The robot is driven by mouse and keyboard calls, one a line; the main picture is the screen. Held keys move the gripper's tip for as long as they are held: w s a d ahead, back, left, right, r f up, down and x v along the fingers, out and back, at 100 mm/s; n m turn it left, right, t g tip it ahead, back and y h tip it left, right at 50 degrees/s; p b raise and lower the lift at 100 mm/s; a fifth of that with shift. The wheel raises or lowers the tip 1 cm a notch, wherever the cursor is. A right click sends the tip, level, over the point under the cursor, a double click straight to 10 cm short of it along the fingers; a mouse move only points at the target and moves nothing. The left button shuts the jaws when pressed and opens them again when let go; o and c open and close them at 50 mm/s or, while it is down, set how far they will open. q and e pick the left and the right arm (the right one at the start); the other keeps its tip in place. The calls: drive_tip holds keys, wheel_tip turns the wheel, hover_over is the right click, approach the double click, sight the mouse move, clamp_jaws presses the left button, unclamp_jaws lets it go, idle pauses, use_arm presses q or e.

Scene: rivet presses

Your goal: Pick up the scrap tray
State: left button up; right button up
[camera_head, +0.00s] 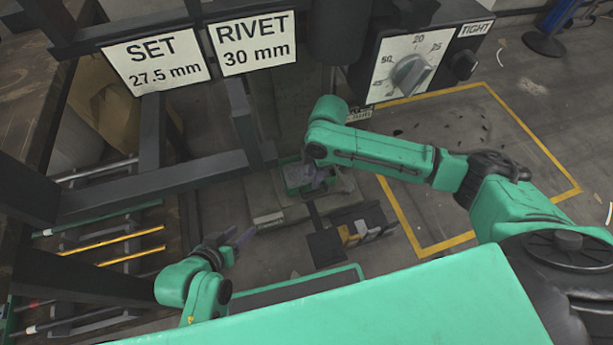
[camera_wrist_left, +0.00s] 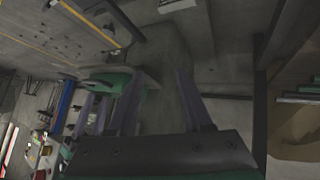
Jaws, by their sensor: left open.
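A dark open tray (camera_head: 325,247) with yellow and pale pieces in it sits low by the press base in the head view; it looks like the scrap tray, but I cannot be sure. My left gripper (camera_head: 243,238) is open and empty, to the left of this tray and apart from it. Its two fingers (camera_wrist_left: 160,90) also show in the left wrist view, with nothing between them. My right gripper (camera_head: 322,178) points down above and behind the tray, beside a small green part (camera_head: 297,176). Its fingers are too small and dark to tell open from shut.
A dial box (camera_head: 400,65) marked TIGHT stands at the upper right, and SET and RIVET signs (camera_head: 253,43) hang on the dark frame. A rack with coloured rods (camera_head: 120,245) is at the left. A yellow-outlined floor area (camera_head: 470,150) has dark scraps on it.

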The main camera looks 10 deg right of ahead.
sight(309, 178)
wheel_tip(309, 178, down, 4)
drive_tip(key=shift+a+r+b, duration=0.1)
drive_tip(key=shift+b, duration=0.8)
drive_tip(key=shift+f, duration=0.3)
use_arm(q)
drive_tip(key=d+t, duration=0.1)
drive_tip(key=d+f+t+h, duration=0.1)
drive_tip(key=d+t, duration=0.1)
drive_tip(key=shift+d+f+n+h, duration=0.3)
drive_tip(key=shift+d+h, duration=0.1)
use_arm(e)
drive_tip(key=shift+c, duration=0.3)
clamp_jaws()
drive_tip(key=shift+r, duration=0.1)
